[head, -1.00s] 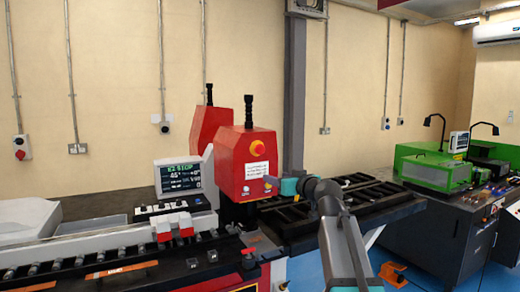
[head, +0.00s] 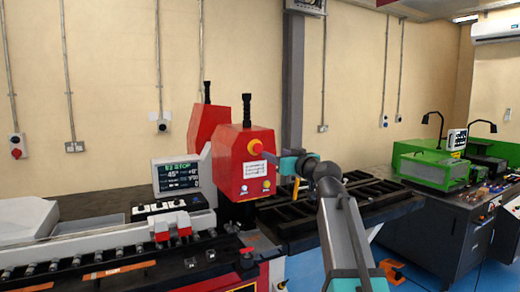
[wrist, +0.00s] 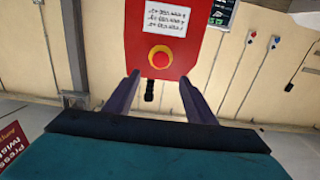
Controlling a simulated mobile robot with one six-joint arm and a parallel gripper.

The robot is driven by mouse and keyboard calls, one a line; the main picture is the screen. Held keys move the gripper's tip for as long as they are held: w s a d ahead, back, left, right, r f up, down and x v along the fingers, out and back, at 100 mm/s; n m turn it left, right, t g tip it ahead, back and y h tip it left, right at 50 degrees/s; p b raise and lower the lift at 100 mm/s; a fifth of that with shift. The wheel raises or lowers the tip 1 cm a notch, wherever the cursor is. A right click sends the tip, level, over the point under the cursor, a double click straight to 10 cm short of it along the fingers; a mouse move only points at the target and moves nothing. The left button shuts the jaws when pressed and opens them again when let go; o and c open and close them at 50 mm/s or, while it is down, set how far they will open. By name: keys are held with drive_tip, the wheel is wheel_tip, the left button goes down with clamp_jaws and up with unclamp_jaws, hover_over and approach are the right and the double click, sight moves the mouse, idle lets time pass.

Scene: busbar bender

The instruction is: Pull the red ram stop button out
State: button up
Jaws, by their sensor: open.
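The red ram stop button (head: 255,147) sits on a yellow-orange surround on the front of the red press head (head: 235,170). In the wrist view, which looks upside down, the button (wrist: 159,58) is centred a little beyond the fingertips. My gripper (head: 269,157) is at about the button's height, just to its right and in front of the head. In the wrist view my gripper (wrist: 159,78) is open and empty, its two purple fingers spread to either side of the button's line. I see no contact with the button.
A white label (head: 254,170) and two small round controls are below the button. A display (head: 180,174) showing STOP stands left of the head. A black slatted table (head: 340,205) extends to the right. A roller bed (head: 90,262) lies at the left.

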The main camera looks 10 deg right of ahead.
sight(259, 148)
drive_tip(key=shift+p+x, duration=1.8)
drive_tip(key=shift+x, duration=4.45)
